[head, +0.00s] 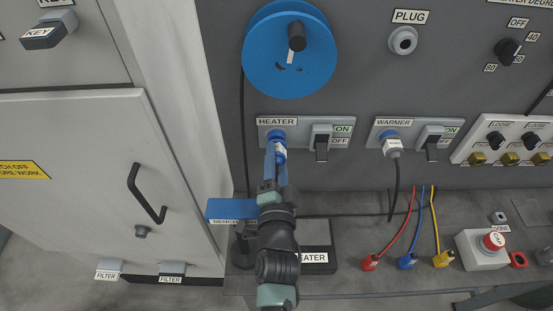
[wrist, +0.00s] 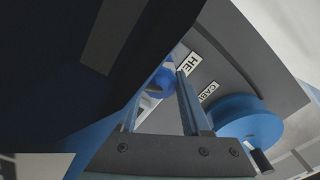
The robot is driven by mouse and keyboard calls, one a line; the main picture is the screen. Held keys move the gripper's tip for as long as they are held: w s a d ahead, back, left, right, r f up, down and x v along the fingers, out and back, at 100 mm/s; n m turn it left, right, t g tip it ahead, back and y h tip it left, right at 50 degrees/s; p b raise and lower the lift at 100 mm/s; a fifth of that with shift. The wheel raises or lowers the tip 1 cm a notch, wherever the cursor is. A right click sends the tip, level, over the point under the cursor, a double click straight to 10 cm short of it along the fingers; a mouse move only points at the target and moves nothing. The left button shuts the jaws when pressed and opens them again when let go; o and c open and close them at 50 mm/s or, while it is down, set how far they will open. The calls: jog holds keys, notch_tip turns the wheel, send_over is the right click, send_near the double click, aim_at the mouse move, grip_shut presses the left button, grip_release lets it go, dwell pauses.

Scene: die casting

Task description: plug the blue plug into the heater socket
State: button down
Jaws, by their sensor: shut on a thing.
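The blue plug (head: 280,154), blue with a white part, is between the fingers of my gripper (head: 277,160), which is shut on it. The heater socket (head: 276,135) is a blue round socket on the left of the plate labelled HEATER. The plug is right at the front of the socket and lined up close to it. I cannot tell whether it is seated or just short of it. In the wrist view, a blue round part (wrist: 161,80) shows beyond the fingers, beside the HEATER label (wrist: 187,65); the fingers hide much of the plug.
The heater switch (head: 321,143) is right beside the socket. A white plug (head: 392,147) sits in the warmer socket further right. A blue reel (head: 290,50) is above. A blue bench sign (head: 230,210) stands close left of my arm, and a black HEATER box (head: 318,250) lies right.

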jog(key=shift+w+p, duration=0.5)
jog(key=shift+w, duration=0.2)
jog(key=shift+c, duration=1.4)
grip_release()
jog(key=shift+s, duration=0.1)
jog(key=shift+s+f+b, duration=0.25)
jog(key=shift+s+b, duration=0.3)
jog(key=shift+b, duration=0.2)
jog(key=s+b, duration=0.4)
jog(key=s, duration=0.7)
jog(key=shift+s+r+b, duration=0.25)
jog(key=shift+s+b, duration=0.1)
jog(key=shift+b, duration=0.05)
